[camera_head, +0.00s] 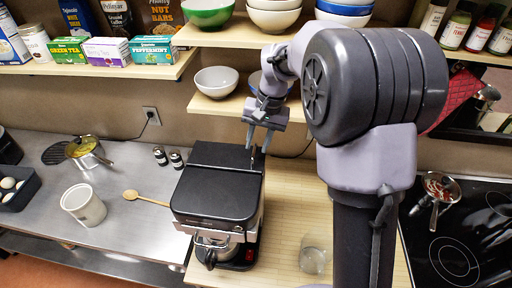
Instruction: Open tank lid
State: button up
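The coffee machine (246,228) stands upright on the wooden counter, with a flat black top. A seam crosses this top, dividing a large front panel (215,194) from a narrower rear panel (222,154). The panels look shut; I cannot tell for sure which one is the tank lid. My gripper (257,146) points down at the rear right of the machine top, its two fingers apart with nothing visible between them. Whether a fingertip touches the rear panel's edge cannot be told. A glass pot (212,247) sits in the machine's front.
A shelf with bowls (216,80) hangs behind and above the machine, close to my arm. A clear glass (313,256) stands right of the machine. A wooden spoon (146,198), small jars (160,156) and a white pot (83,205) are left on the steel counter.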

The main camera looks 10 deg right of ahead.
jog(key=shift+w+a+f, duration=0.15)
jog(key=shift+f, duration=0.4)
jog(key=shift+w+a+f, duration=0.15)
jog(key=shift+f, duration=0.4)
jog(key=shift+s, duration=0.1)
grip_shut()
dwell(0.5)
